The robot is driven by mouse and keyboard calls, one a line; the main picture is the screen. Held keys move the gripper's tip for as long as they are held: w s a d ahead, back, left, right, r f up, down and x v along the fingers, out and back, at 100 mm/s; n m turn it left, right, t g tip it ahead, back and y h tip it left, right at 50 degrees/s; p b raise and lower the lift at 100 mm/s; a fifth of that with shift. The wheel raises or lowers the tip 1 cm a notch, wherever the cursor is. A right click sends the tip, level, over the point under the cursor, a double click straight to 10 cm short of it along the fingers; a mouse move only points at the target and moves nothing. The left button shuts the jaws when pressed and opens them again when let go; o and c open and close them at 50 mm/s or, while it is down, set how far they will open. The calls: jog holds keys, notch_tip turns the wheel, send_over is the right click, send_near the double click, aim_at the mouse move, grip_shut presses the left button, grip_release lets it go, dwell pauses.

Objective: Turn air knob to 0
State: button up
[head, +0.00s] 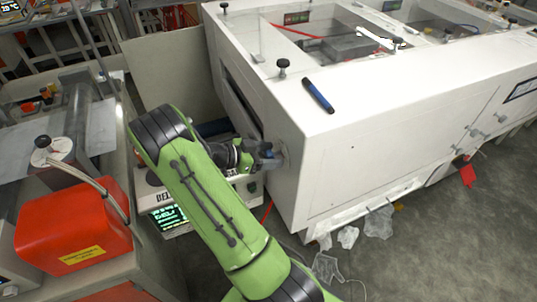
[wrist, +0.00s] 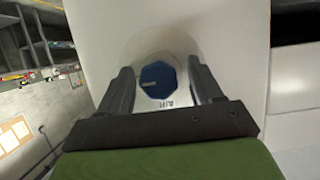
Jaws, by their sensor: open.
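In the wrist view the air knob (wrist: 158,80) is a dark blue many-sided knob with a pale mark on its left part. It sits on a white panel, with the label "AIR" (wrist: 168,104) printed beside it. My gripper (wrist: 160,72) is open, with one dark finger on each side of the knob. A gap shows between the fingers and the knob. In the head view my gripper (head: 268,157) is at the end face of the white glove box, and the knob is mostly hidden behind it.
The white glove box (head: 345,165) fills the right, with a blue marker (head: 318,95) on top. A device with a green-lit screen (head: 166,218) stands below my arm. A red container (head: 72,222) sits on the left bench. Crumpled clear plastic (head: 348,236) lies on the floor.

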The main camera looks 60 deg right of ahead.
jog(key=c, duration=1)
jog(key=shift+o, duration=0.2)
jog(key=shift+n, duration=0.3)
jog(key=n+g+p, duration=0.1)
jog(key=n, duration=0.1)
jog(key=shift+n+g+y, duration=0.3)
jog(key=shift+g+y, duration=0.1)
jog(key=n+g+p, duration=0.1)
jog(key=n+g, duration=0.1)
jog(key=n, duration=0.1)
jog(key=shift+w, duration=0.1)
jog(key=n+g, duration=0.2)
jog(key=n, duration=0.1)
jog(key=shift+f+n+y, duration=0.15)
jog(key=shift+n+y, duration=0.15)
jog(key=shift+f+n+g+h, duration=0.1)
jog(key=shift+n+g+h, duration=0.5)
jog(key=shift+n, duration=1.2)
